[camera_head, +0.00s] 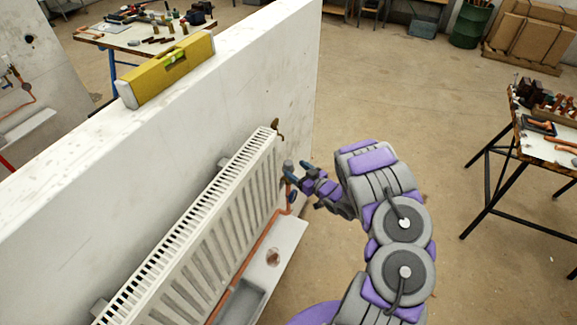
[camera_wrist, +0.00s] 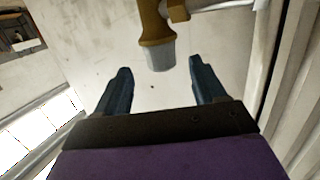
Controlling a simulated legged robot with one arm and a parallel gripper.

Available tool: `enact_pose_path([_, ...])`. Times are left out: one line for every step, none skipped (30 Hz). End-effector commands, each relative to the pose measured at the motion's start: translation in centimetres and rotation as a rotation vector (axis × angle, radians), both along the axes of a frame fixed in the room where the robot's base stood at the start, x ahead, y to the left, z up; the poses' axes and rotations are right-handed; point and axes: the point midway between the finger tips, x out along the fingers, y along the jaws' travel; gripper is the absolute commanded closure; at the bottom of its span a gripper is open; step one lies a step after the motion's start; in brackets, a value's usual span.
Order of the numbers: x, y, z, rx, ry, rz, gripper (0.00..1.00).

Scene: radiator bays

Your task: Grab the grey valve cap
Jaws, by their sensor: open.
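The grey valve cap (camera_wrist: 160,55) sits on the end of a brass valve body (camera_wrist: 153,22) in the wrist view. It lies just ahead of and roughly between my two blue fingertips, with a gap on each side. My gripper (camera_wrist: 160,70) is open and nothing is held in it. In the head view the grey cap (camera_head: 288,165) shows near the right end of the white radiator, and my gripper (camera_head: 297,173) is close by on its right. Whether the fingertips overlap the cap in depth is hard to tell.
The white radiator (camera_head: 205,235) hangs on a white partition wall (camera_head: 200,110). A copper pipe (camera_head: 262,240) and a white ledge (camera_head: 285,245) lie below. A yellow spirit level (camera_head: 165,72) rests on the wall top. A workbench (camera_head: 545,148) stands right, with open floor between.

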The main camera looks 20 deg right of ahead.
Motion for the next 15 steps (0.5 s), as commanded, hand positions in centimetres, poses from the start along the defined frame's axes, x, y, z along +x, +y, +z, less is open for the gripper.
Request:
enact_pose_path([0.1, 0.1, 0.0, 0.000, 0.000, 0.000, 0.30])
enact_pose_path([0.2, 0.1, -0.1, 0.000, 0.000, 0.001, 0.30])
enact_pose_path([0.4, 0.2, -0.1, 0.000, 0.000, 0.001, 0.30])
enact_pose_path([0.6, 0.2, -0.1, 0.000, 0.000, 0.001, 0.30])
enact_pose_path([0.9, 0.3, -0.2, 0.000, 0.000, 0.002, 0.30])
enact_pose_path([1.3, 0.5, -0.2, 0.001, -0.001, 0.003, 0.30])
enact_pose_path([1.7, 0.6, -0.3, 0.001, -0.002, 0.003, 0.30])
enact_pose_path([2.1, 0.7, -0.3, 0.001, -0.003, 0.004, 0.30])
enact_pose_path([2.7, 0.9, -0.4, 0.001, -0.004, 0.003, 0.30])
enact_pose_path([3.2, 1.0, -0.4, 0.001, -0.004, 0.003, 0.30])
enact_pose_path([3.6, 1.1, -0.5, 0.000, -0.003, 0.003, 0.30])
enact_pose_path([4.0, 1.2, -0.7, 0.001, -0.002, 0.003, 0.30])
enact_pose_path([4.3, 1.3, -0.7, 0.001, -0.001, 0.003, 0.30])
enact_pose_path([4.6, 1.3, -0.7, 0.002, -0.002, 0.002, 0.30])
enact_pose_path([4.9, 1.4, -0.7, 0.003, -0.001, 0.002, 0.30])
